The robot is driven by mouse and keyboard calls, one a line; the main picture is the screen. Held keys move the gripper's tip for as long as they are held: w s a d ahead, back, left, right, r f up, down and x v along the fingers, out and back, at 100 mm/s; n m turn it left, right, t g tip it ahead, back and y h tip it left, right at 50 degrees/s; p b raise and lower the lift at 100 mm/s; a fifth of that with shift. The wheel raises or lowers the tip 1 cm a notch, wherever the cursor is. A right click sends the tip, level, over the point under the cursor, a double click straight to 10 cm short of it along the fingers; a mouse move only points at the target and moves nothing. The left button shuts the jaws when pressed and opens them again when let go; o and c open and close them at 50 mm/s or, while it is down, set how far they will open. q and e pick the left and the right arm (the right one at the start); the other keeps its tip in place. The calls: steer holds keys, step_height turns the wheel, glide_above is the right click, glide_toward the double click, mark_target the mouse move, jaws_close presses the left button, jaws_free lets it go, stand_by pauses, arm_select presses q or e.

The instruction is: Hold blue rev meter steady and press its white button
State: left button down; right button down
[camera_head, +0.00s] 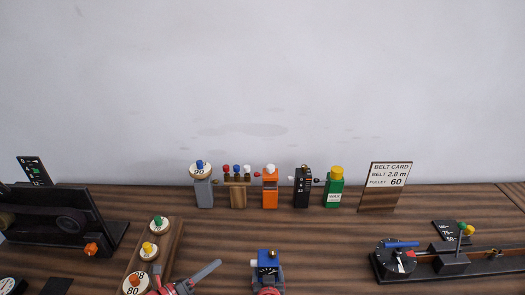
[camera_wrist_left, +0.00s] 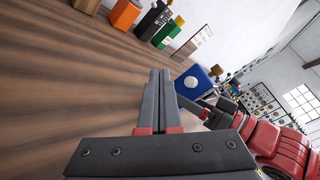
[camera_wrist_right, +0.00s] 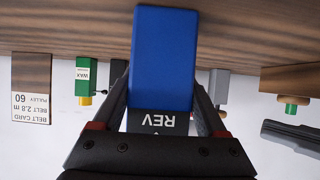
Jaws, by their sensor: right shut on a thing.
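In the left wrist view, the meter's blue face (camera_wrist_left: 184,77) shows the round white button (camera_wrist_left: 191,82). My left gripper (camera_head: 217,264) is shut and empty, to the left of the meter in the head view. Its fingertips (camera_wrist_left: 160,72) lie together, apart from the button.
Along the wall stand an orange block (camera_head: 270,190), a black device (camera_head: 302,187), a green wax bottle (camera_head: 335,192) and a belt card (camera_head: 385,185). A wooden rack (camera_head: 170,250) with knobs is left; a black-based rig (camera_head: 450,264) is right. Wood behind the meter is clear.

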steer(key=shift+f, duration=0.15)
arm_select(q)
steer(key=d, duration=0.8)
steer(key=shift+d, duration=0.4)
stand_by(1.5)
steer(key=shift+d, duration=0.35)
arm_select(e)
steer(key=shift+a, duration=0.15)
arm_select(q)
steer(key=shift+a, duration=0.25)
steer(key=a, duration=0.6)
stand_by(0.5)
steer(key=shift+a, duration=0.1)
arm_select(e)
jaws_free()
